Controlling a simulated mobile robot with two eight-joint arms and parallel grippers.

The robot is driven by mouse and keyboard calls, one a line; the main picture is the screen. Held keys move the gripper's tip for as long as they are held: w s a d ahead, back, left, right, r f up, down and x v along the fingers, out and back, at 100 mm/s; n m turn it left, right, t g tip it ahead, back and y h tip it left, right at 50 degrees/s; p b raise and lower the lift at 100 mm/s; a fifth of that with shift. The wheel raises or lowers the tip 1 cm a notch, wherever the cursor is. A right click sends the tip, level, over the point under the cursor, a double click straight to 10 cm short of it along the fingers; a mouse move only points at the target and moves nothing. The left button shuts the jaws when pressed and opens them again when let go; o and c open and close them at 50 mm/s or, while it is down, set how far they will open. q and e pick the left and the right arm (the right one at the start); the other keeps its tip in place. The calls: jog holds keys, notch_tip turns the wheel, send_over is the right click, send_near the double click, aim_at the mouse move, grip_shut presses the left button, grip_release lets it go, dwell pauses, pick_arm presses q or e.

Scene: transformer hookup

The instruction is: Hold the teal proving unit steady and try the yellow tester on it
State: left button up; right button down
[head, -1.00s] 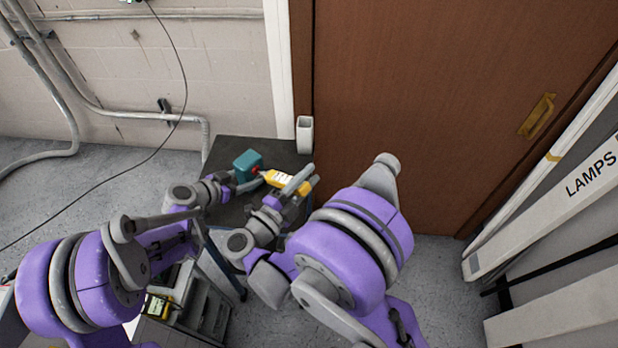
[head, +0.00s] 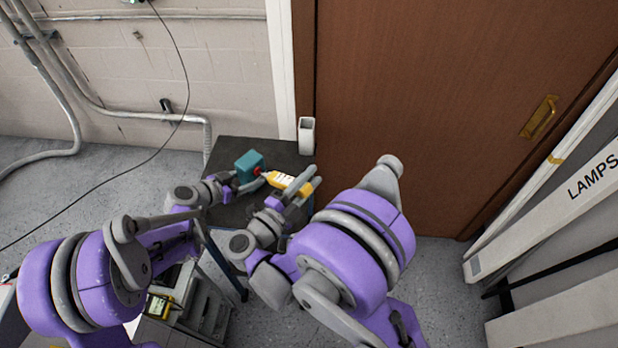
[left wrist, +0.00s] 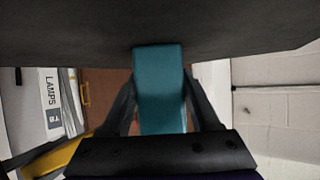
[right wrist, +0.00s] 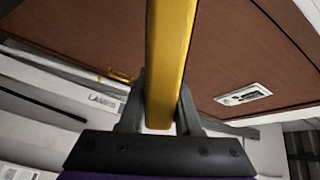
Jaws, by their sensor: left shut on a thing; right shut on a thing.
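The teal proving unit (head: 250,164) is a small block at the dark table top in the head view. My left gripper (head: 236,187) is shut on it, and in the left wrist view the teal block (left wrist: 160,85) stands between the two fingers. The yellow tester (head: 288,183) has a pale face and a red tip pointing at the teal unit. My right gripper (head: 300,190) is shut on the tester, which fills the space between the fingers in the right wrist view (right wrist: 168,65). The red tip is at or very near the unit's right side; I cannot tell whether they touch.
A brown door (head: 430,100) is behind. A grey stepped cart (head: 205,305) with a yellow-edged device (head: 160,305) stands below. A long LAMPS box (head: 560,205) leans at right.

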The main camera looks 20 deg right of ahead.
jog(key=s+d, duration=0.3)
jog(key=s, duration=0.2)
jog(key=shift+s+d, duration=0.25)
jog(key=shift+d, duration=0.15)
pick_arm(q)
jog(key=o, duration=1.1)
jog(key=shift+c, duration=0.2)
jog(key=v, duration=1.2)
jog(key=shift+s, duration=0.1)
jog(key=shift+s, duration=0.1)
pick_arm(e)
jog(key=shift+a, duration=0.15)
